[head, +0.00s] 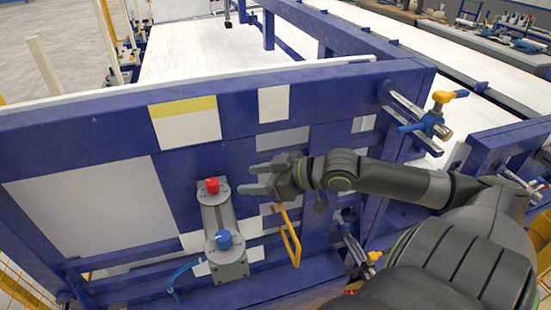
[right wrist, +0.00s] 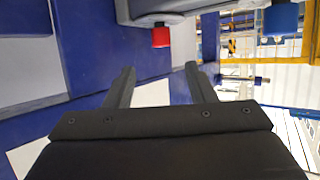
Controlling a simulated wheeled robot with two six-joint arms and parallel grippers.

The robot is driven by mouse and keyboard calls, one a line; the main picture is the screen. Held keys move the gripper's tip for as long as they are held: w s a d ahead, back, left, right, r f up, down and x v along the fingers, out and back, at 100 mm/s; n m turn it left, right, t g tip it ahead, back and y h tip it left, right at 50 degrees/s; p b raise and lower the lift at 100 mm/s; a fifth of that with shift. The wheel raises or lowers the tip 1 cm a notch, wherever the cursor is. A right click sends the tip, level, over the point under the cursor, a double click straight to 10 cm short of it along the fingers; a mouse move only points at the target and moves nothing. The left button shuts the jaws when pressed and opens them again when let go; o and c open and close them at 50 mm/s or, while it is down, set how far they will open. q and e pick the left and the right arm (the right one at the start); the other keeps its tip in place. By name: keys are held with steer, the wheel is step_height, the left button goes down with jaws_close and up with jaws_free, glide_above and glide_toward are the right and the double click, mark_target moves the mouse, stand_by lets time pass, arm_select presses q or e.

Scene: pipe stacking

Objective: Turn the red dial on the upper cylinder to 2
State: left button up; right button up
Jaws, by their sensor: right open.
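The red dial (head: 211,186) sits on the upper end of a grey cylinder (head: 217,212) fixed to the blue frame in the head view. A blue dial (head: 223,239) sits on the lower end. My right gripper (head: 245,179) is open and empty, just right of the red dial and apart from it. In the right wrist view the red dial (right wrist: 161,37) shows beyond the open fingers (right wrist: 157,88), with the blue dial (right wrist: 280,18) at the upper right. The number the red dial points to is too small to read. My left gripper is not in view.
The blue frame (head: 100,150) carries white and grey panels around the cylinder. A yellow handle (head: 291,240) hangs below my right gripper. A blue hose (head: 178,275) runs from the cylinder's lower end. A valve with a yellow knob (head: 441,97) stands at the right.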

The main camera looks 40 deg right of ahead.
steer(key=shift+p+v, duration=1.9)
steer(key=shift+v, duration=0.65)
